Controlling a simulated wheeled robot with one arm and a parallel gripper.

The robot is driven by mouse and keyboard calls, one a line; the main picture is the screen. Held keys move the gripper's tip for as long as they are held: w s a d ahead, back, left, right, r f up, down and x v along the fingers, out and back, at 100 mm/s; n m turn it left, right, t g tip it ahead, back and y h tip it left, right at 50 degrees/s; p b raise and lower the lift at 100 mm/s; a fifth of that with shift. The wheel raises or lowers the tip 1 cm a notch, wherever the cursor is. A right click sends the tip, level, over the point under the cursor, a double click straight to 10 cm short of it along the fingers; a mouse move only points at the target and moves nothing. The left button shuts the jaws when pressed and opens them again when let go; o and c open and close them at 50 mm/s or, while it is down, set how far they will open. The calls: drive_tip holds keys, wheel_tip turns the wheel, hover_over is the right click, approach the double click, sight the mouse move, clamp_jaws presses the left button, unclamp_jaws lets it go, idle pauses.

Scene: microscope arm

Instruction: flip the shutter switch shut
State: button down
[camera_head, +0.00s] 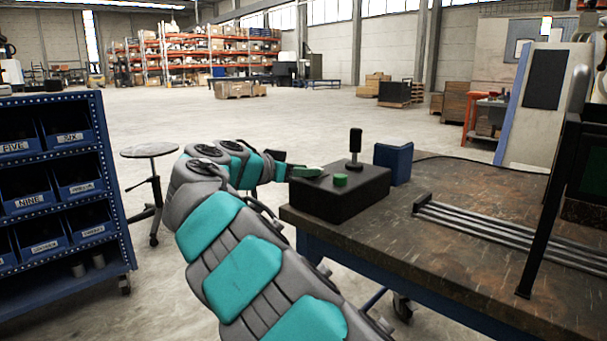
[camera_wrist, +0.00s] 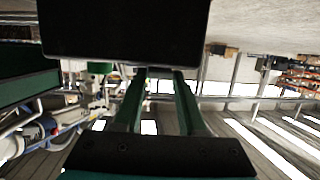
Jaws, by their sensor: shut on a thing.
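A black control box (camera_head: 345,203) sits at the near left corner of the workbench. A green button (camera_head: 340,180) and an upright black lever (camera_head: 355,148) stand on its top. My gripper (camera_head: 308,172) reaches in from the left, its green fingers low at the left end of the box top. In the wrist view my gripper (camera_wrist: 160,73) points at the dark box (camera_wrist: 125,30), with its fingertips at the box's edge. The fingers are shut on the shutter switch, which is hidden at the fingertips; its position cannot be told.
The workbench (camera_head: 470,190) carries a blue angled block (camera_head: 393,163) behind the box and metal rails (camera_head: 505,235) to the right. A blue bin rack (camera_head: 65,190) stands at the left, with a round stool (camera_head: 150,152) beside it. Open floor lies beyond.

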drive_tip(key=shift+w+r+g+y+p, duration=0.1)
drive_tip(key=shift+r+g+y+p, duration=0.2)
drive_tip(key=shift+g+y, duration=0.25)
drive_tip(key=shift+c, duration=2.4)
unclamp_jaws()
drive_tip(key=shift+f, duration=0.1)
drive_tip(key=v, duration=0.7)
drive_tip(key=shift+s+a, duration=0.2)
drive_tip(key=shift+s, duration=0.1)
